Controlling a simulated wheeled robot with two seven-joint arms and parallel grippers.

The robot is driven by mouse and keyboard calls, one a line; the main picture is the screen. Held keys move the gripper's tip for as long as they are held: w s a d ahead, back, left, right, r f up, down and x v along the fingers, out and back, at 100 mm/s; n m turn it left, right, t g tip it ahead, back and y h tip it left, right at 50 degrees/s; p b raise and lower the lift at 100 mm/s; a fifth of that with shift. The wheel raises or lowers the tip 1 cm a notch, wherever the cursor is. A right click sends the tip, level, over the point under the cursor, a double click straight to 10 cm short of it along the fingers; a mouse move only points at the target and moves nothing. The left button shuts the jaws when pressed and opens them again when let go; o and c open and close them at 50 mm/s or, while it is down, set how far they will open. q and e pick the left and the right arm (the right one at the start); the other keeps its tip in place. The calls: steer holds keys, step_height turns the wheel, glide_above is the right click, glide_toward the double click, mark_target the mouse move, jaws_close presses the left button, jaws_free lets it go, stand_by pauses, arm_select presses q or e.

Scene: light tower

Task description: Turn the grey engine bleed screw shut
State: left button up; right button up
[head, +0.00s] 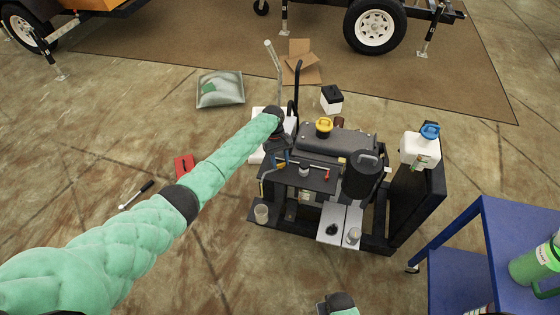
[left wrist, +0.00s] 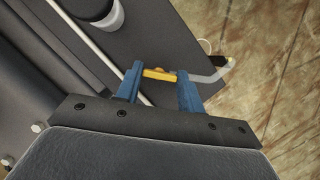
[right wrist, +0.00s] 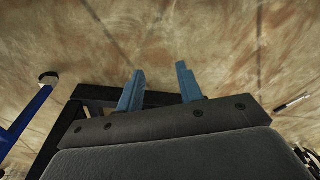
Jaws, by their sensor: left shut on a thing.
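My left gripper (head: 279,160) reaches down to the left end of the engine's dark top plate (head: 310,182). In the left wrist view its blue fingers (left wrist: 160,88) are shut on a small yellow handle (left wrist: 158,74). A bent grey pipe (left wrist: 208,76) runs out from the handle to the right. A short pale knob with a grey top (head: 304,170) stands on the plate, right of the fingers; I cannot tell whether it is the bleed screw. My right gripper (right wrist: 160,85) is open and empty over the floor and a dark frame.
A red-tipped lever (head: 327,174) is at the plate's right end. A black cylinder (head: 362,176) stands to its right. A yellow cap (head: 324,126) sits behind. A clear cup (head: 261,213) is at the front left. A blue cart (head: 480,240) stands at right.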

arm_select(q)
steer(key=shift+d+m, duration=0.1)
steer(key=shift+m, duration=0.4)
steer(key=shift+m+y, duration=0.6)
steer(key=shift+m, duration=0.4)
steer(key=shift+d+m+y, duration=0.1)
steer(key=shift+m+y, duration=0.3)
steer(key=shift+m, duration=1.3)
steer(key=shift+m+y, duration=0.4)
steer(key=shift+m, duration=0.3)
steer(key=o, duration=0.9)
steer(key=shift+o, duration=0.5)
steer(key=shift+w+r, duration=0.2)
steer(key=shift+r, duration=0.1)
steer(key=b+v, duration=0.1)
steer(key=v, duration=0.6)
steer(key=shift+d+b, duration=0.15)
steer(key=shift+b, duration=0.25)
arm_select(e)
step_height(320, 180, up, 6)
steer(key=a, duration=0.1)
steer(key=shift+w+r, duration=0.15)
steer(key=shift+w, duration=0.3)
